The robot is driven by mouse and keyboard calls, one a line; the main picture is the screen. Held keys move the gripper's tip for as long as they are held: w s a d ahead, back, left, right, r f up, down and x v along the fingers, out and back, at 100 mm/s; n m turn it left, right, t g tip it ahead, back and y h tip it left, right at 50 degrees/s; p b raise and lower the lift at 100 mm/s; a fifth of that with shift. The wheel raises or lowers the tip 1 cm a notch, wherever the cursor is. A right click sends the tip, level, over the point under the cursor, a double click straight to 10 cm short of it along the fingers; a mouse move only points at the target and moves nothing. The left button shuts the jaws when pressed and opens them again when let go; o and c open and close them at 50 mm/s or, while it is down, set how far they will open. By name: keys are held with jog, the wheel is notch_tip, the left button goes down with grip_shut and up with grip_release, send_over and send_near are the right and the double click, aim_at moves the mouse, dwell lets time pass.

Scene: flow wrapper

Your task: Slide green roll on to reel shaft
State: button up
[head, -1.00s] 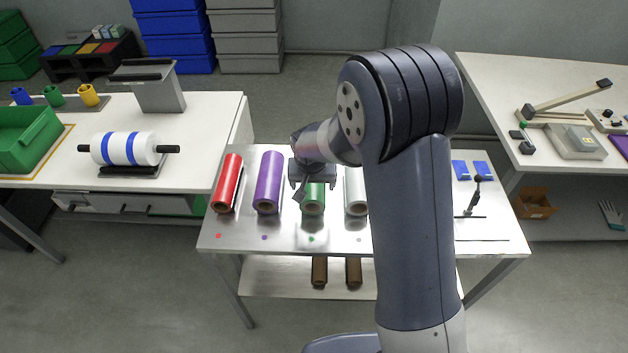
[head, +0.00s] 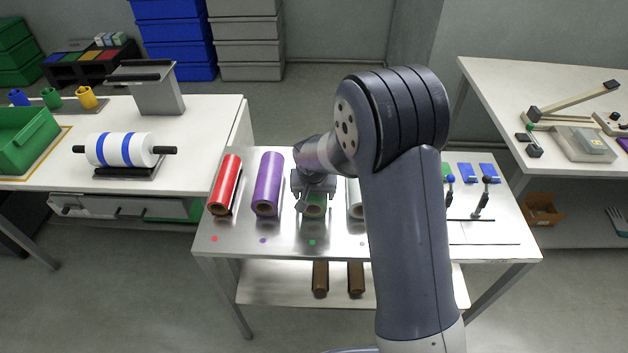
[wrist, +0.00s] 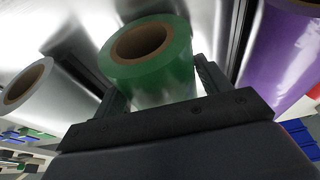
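The green roll (head: 316,211) lies on the metal table in a row of rolls, mostly hidden under my gripper (head: 314,198). In the wrist view the green roll (wrist: 155,75) has a brown core facing the camera. It sits between the two fingers of my gripper (wrist: 160,90), one on each side. The fingers are apart; firm contact with the roll is not visible. No bare reel shaft is clearly identifiable. A white cylinder with blue bands (head: 115,149) and dark shaft ends rests on a stand on the left table.
Red (head: 225,185) and purple (head: 268,184) rolls lie left of the green one; a silver-white roll (head: 354,198) lies right, partly behind my arm. Small clamp-like stands (head: 484,198) stand at the table's right. Brown cores (head: 320,279) lie on the lower shelf.

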jog(key=c, duration=0.8)
jog(key=shift+r+p, duration=1.75)
jog(key=shift+r, duration=1.3)
